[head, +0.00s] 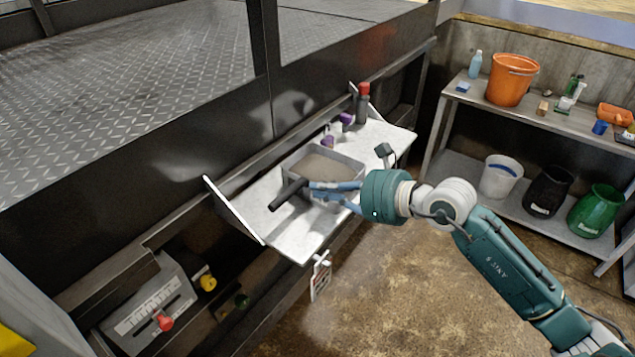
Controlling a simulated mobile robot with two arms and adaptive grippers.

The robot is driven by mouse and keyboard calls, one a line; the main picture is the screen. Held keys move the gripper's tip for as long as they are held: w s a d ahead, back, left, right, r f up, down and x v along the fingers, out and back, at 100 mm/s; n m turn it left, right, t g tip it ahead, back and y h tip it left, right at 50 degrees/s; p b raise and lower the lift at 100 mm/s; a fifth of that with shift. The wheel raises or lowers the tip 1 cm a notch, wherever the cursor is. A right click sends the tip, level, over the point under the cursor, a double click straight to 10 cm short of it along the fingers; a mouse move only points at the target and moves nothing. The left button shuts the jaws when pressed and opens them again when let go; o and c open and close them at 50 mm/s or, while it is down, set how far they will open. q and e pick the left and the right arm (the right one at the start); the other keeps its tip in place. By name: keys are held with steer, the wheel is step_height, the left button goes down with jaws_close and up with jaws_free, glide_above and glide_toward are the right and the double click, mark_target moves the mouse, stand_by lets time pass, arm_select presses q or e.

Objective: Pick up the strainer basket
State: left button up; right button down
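The strainer basket (352,168) is a grey, box-shaped basket with a pale inside. It sits on a light metal shelf (300,238) along the machine's side. A thick black handle (286,196) sticks out at its left front corner. My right gripper (316,191) reaches in from the right, its blue fingers in front of the basket and their tips beside the inner end of the handle. I cannot tell whether they touch or grip it. The fingers cover part of the basket's front wall. My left gripper is not in view.
A dark bottle with a red cap (362,103) and small purple-topped items (346,119) stand behind the basket on the shelf. A tag (320,278) hangs from the front edge. A rack at right holds an orange bucket (511,80) and several bins. A control box (150,307) is lower left.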

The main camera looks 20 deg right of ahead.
steer(key=shift+w+r, duration=0.15)
steer(key=shift+r, duration=0.15)
steer(key=shift+r, duration=0.6)
step_height(320, 180, up, 18)
steer(key=b, duration=0.3)
steer(key=shift+r, duration=0.15)
